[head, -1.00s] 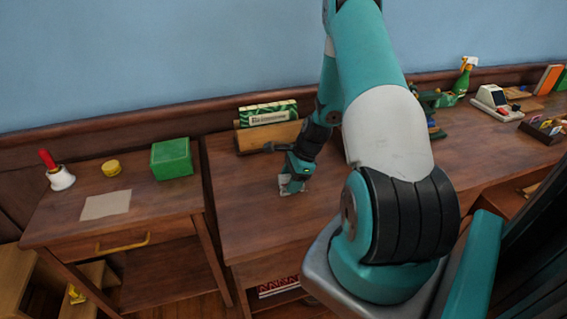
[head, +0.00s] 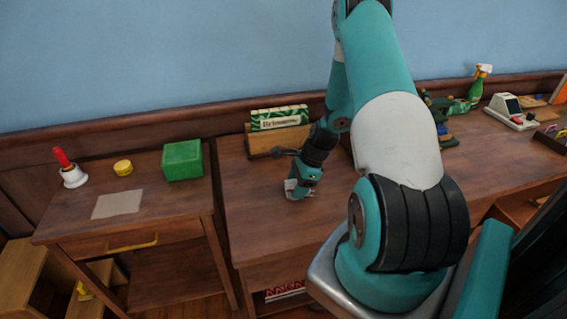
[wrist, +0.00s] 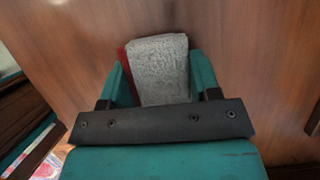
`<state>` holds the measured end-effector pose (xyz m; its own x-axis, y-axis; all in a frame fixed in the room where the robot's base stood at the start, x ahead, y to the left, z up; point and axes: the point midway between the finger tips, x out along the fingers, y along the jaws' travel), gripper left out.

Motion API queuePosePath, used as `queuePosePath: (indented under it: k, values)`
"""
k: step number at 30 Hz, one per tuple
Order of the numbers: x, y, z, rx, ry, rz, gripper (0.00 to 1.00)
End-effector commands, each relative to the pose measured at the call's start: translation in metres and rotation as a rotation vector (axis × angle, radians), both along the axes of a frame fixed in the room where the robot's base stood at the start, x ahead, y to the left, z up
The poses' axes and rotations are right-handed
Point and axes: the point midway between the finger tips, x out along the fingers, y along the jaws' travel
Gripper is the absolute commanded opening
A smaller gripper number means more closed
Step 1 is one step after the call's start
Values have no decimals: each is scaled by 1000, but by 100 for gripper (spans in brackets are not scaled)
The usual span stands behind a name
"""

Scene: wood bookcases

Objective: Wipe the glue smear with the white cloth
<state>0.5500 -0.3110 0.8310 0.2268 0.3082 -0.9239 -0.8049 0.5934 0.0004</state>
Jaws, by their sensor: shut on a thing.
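My gripper (head: 298,190) is low over the middle wooden desk (head: 255,215), near its front half. In the head view the cloth is a small pale patch (head: 291,187) at the fingertips, at or very near the desk top. I cannot tell whether it touches the wood. A narrow red strip (wrist: 126,75) shows along the cloth's left side. I cannot make out the glue smear; the cloth and gripper may hide it.
A wooden holder with a green-and-white box (head: 279,119) stands behind my gripper. A spray bottle (head: 477,85) stands far right. The desk left of my gripper is clear.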

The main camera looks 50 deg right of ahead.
Motion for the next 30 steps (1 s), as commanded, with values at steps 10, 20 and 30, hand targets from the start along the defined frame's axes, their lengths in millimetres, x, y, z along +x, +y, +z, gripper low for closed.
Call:
queuePosePath:
  k: [10,20,30]
  values:
    - [-1,14,8,1,1,-14,31]
    - [0,16,48,0,-1,-11,31]
    - [1,17,77,0,0,-8,31]
